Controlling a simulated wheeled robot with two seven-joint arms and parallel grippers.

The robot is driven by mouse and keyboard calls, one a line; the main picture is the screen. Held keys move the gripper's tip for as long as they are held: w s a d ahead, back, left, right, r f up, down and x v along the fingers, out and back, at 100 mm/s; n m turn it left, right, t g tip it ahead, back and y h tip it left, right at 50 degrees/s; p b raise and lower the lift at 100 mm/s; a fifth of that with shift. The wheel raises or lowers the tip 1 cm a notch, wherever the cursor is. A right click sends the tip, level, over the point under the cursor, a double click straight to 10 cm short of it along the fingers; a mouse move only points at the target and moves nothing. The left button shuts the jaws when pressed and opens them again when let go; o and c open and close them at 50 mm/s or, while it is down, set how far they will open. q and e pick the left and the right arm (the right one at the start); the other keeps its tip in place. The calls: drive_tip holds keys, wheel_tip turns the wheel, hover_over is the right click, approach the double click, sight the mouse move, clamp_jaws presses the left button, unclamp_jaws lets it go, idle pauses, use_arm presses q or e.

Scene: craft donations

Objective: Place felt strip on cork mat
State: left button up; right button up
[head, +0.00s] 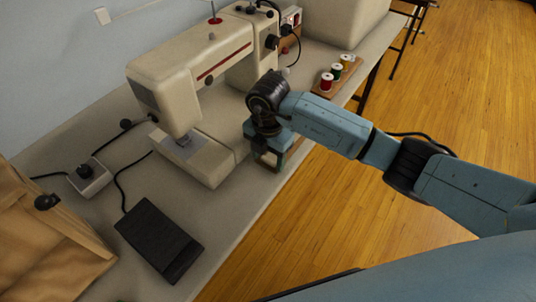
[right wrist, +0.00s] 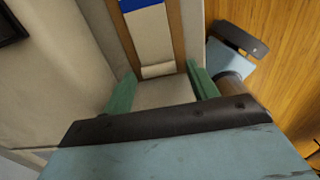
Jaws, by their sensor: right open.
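My right gripper (head: 268,160) is low over the table's front edge, just right of the sewing machine's base. In the right wrist view its two green fingers (right wrist: 161,72) are apart, with nothing gripped between them. Just beyond the fingertips lies a flat brown piece (right wrist: 178,30), which may be the cork mat. A pale strip (right wrist: 152,38) with a blue part (right wrist: 140,4) lies along its middle; I cannot tell for sure whether this is the felt strip. In the head view my arm and gripper hide this spot. My left gripper is not in view.
A cream sewing machine (head: 190,75) stands close left of the gripper. Thread spools (head: 337,72) stand on a wooden board behind it. A black pedal (head: 158,240), a socket box (head: 90,178) and a brown bag (head: 50,240) are at the left. Wooden floor (head: 300,215) lies beyond the table edge.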

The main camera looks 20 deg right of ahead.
wheel_tip(320, 180, up, 6)
drive_tip(key=shift+w+r+p, duration=0.1)
drive_tip(key=shift+r+p, duration=0.1)
drive_tip(key=shift+p, duration=0.5)
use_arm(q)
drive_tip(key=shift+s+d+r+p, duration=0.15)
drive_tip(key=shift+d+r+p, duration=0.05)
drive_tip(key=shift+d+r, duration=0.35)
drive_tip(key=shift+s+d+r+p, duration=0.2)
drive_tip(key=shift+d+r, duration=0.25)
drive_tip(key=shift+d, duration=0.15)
use_arm(e)
drive_tip(key=shift+r, duration=2.95)
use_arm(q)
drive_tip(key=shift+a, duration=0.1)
